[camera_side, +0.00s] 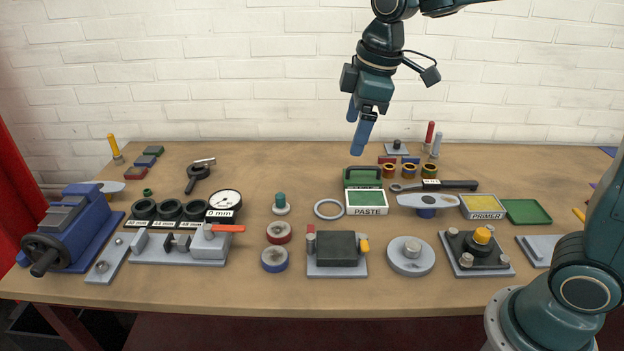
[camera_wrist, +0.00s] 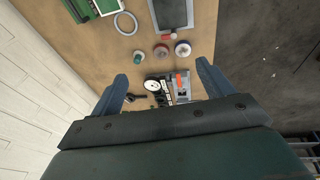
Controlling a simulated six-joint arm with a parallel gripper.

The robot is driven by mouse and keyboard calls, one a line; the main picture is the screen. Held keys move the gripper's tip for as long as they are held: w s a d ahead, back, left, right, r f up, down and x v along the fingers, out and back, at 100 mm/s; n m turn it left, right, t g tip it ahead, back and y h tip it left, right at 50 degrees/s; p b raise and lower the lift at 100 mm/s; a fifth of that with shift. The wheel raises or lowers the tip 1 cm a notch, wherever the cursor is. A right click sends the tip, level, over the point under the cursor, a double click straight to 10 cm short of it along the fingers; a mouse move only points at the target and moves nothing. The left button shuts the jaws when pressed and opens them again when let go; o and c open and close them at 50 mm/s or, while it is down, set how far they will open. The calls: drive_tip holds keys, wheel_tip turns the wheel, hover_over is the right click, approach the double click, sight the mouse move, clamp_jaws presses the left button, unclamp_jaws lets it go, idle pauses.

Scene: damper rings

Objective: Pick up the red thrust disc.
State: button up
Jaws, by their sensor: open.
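The red thrust disc (camera_side: 279,232) is a short round piece with a red rim and a grey top, lying flat on the table left of centre. It also shows in the wrist view (camera_wrist: 161,51), between a green-topped piece and a blue-rimmed disc. My gripper (camera_side: 358,122) is open and empty, high above the back of the table, well to the right of the disc and apart from it. In the wrist view its two fingers (camera_wrist: 161,72) stand wide apart, with nothing between them.
The similar blue disc (camera_side: 275,259) lies just in front of the red one. A green-topped knob piece (camera_side: 280,204) stands behind it. The gauge fixture (camera_side: 205,244) is to the left and a grey block on a plate (camera_side: 337,254) to the right. A pale ring (camera_side: 328,209) lies behind right.

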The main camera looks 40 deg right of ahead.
drive_tip(key=w+a+f+n+g, duration=0.1)
drive_tip(key=w+a+f+n, duration=0.2)
drive_tip(key=w+f, duration=0.5)
drive_tip(key=w+a+f+n+g, duration=0.1)
drive_tip(key=w+a+f+n, duration=0.2)
drive_tip(key=w+f+n, duration=0.2)
wheel_tip(320, 180, down, 3)
drive_tip(key=w, duration=0.3)
drive_tip(key=shift+a+g, duration=0.3)
hover_over(279, 229)
drive_tip(key=shift+w+a+f, duration=0.1)
drive_tip(key=shift+f, duration=4.15)
drive_tip(key=shift+f, duration=2.6)
